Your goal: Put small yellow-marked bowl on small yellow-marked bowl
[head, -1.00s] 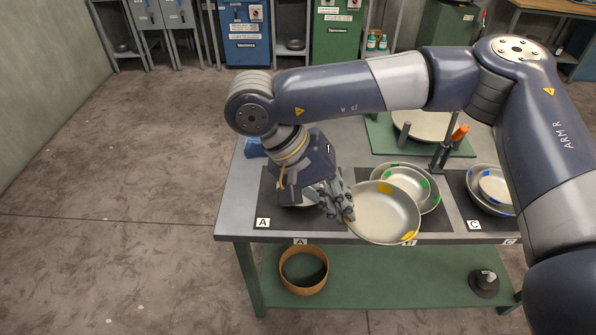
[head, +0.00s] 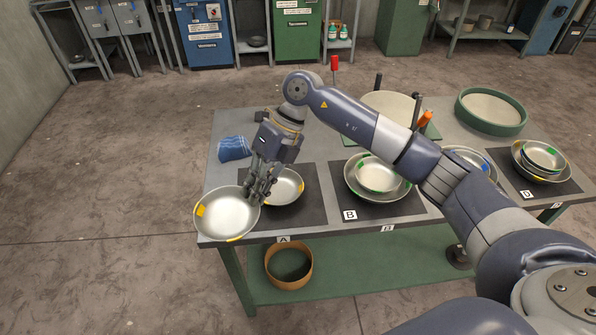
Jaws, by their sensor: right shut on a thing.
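My right gripper (head: 262,190) is shut on the rim of a shiny metal bowl with yellow marks (head: 228,214). It holds this bowl at the table's front left corner, partly past the edge; its exact height is hard to tell. Another metal bowl with a yellow mark (head: 286,190) sits on the dark mat (head: 312,205) at the left of the table, to the right of the held bowl. My gripper fingers hide part of its left side. The two bowls look apart, side by side. My left gripper is not in view.
Green-marked nested bowls (head: 350,192) sit on mat B. Blue-marked bowls (head: 470,157) are partly behind my right arm. Nested bowls (head: 541,160) stand on mat D. A blue cloth (head: 234,148) lies at the back left. Upright handles rise near a round pale disc (head: 392,105).

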